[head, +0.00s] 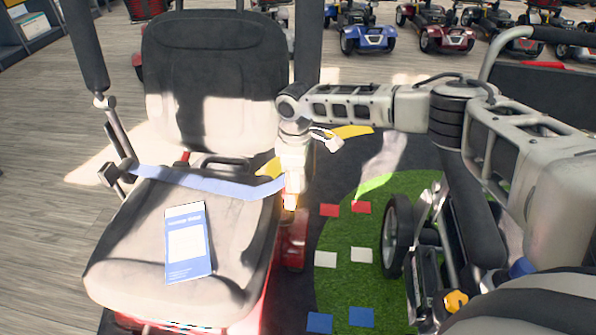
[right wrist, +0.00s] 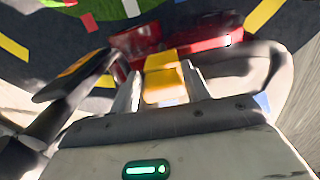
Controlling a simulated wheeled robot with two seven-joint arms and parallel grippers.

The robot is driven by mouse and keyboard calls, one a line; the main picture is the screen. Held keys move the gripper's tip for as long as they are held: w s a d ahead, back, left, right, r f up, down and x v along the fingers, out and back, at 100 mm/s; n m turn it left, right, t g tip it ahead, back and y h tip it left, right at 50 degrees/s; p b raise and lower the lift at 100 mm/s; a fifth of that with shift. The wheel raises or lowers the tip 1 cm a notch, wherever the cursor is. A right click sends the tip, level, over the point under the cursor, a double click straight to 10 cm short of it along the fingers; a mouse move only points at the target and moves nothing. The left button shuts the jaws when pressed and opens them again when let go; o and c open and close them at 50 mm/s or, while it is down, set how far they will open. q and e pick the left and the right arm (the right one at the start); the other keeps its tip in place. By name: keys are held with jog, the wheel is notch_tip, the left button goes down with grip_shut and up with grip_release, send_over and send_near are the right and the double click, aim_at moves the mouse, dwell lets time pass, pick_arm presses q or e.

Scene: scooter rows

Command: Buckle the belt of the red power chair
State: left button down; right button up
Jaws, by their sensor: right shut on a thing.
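The red power chair (head: 205,84) stands at the left of the head view, with a dark backrest, a grey seat and red parts below. A pale blue belt (head: 210,184) lies across its seat from the left armrest side to the right edge. My right gripper (head: 290,204) points down at the seat's right side, where the belt ends. In the right wrist view its fingers are shut on a yellow piece (right wrist: 164,84), in front of red chair parts (right wrist: 205,47). Whether this piece is joined to the belt or seated in a buckle, I cannot tell. My left gripper is out of view.
A white and blue card (head: 187,243) lies on the seat. A wheelchair (head: 398,235) stands close at the right, beyond a strip of green mat (head: 345,285) with coloured patches. Several scooters (head: 362,30) line the back. Wooden floor at the left is clear.

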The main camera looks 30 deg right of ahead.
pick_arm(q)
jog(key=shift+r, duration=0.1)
pick_arm(e)
jog(key=shift+s+f, duration=0.15)
jog(key=shift+f, duration=0.4)
dwell(0.6)
jog(key=o, duration=1.2)
jog(key=shift+o, duration=0.8)
jog(key=shift+f, duration=0.1)
pick_arm(q)
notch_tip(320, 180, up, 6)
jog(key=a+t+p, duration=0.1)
jog(key=p, duration=0.2)
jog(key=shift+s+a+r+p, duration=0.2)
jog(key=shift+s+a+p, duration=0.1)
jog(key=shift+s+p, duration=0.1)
pick_arm(e)
notch_tip(320, 180, up, 16)
jog(key=shift+w+a, duration=0.2)
jog(key=shift+w, duration=0.05)
